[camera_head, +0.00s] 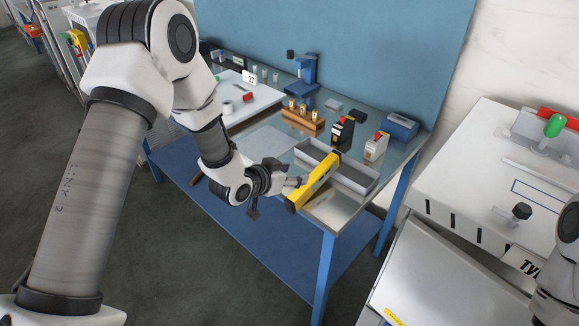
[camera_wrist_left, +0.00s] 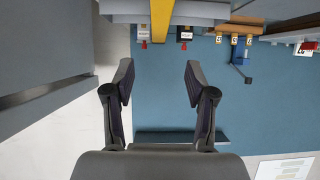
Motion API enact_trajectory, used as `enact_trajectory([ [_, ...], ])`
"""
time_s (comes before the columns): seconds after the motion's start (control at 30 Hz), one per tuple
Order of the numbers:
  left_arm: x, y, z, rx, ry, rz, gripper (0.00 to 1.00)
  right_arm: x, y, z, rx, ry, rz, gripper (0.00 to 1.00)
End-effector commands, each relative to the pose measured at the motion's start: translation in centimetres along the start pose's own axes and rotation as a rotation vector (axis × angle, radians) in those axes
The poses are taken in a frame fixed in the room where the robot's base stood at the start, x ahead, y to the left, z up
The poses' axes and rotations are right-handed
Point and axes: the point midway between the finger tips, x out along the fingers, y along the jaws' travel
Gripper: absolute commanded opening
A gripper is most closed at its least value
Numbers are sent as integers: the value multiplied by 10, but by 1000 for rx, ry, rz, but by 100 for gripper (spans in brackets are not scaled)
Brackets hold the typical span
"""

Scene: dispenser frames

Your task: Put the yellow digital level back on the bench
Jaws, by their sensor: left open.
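The yellow digital level (camera_head: 320,177) is a long bar at the front of the bench (camera_head: 340,208), beside the grey tray (camera_head: 357,177). Its near end has a dark face and lies by the bench's front edge. I cannot tell whether it rests flat on the bench top or partly on the tray's rim. My left gripper (camera_head: 284,184) is just left of the level, with its fingers apart. In the left wrist view the gripper (camera_wrist_left: 159,78) is open and empty, and the level (camera_wrist_left: 162,18) shows at the top, apart from the fingertips. My right gripper is out of view.
Behind the tray stand a black dispenser (camera_head: 342,132) and a white dispenser (camera_head: 376,146), both red-topped. A wooden block (camera_head: 303,118) with brass pieces and a blue press (camera_head: 304,76) stand farther back. A white cabinet (camera_head: 480,170) is on the right.

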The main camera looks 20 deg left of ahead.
Motion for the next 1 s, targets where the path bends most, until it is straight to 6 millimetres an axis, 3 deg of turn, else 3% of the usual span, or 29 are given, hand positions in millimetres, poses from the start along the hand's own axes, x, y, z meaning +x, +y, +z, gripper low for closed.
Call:
enact_trajectory([
  [0.1, -13, 0, -1, -1, 0, 0, 56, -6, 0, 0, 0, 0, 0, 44],
  [0.27, -14, 1, 2, 0, -3, 1, 56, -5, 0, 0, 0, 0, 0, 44],
  [0.33, -14, 4, 17, -14, -37, -1, 56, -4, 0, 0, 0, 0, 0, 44],
  [0.37, -15, 7, 30, -27, -67, -2, 56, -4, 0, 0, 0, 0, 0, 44],
  [0.43, -21, 19, 76, -73, -180, -10, 56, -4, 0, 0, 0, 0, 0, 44],
  [0.53, -49, 44, 171, -164, -424, -39, 56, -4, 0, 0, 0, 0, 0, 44],
  [0.6, -84, 64, 237, -227, -615, -72, 56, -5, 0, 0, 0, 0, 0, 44],
  [0.7, -141, 88, 308, -295, -855, -126, 56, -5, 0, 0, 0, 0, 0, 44],
  [0.83, -193, 105, 350, -335, -1033, -176, 56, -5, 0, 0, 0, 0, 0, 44],
  [1.0, -202, 107, 356, -344, -1065, -188, 56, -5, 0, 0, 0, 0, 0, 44],
])
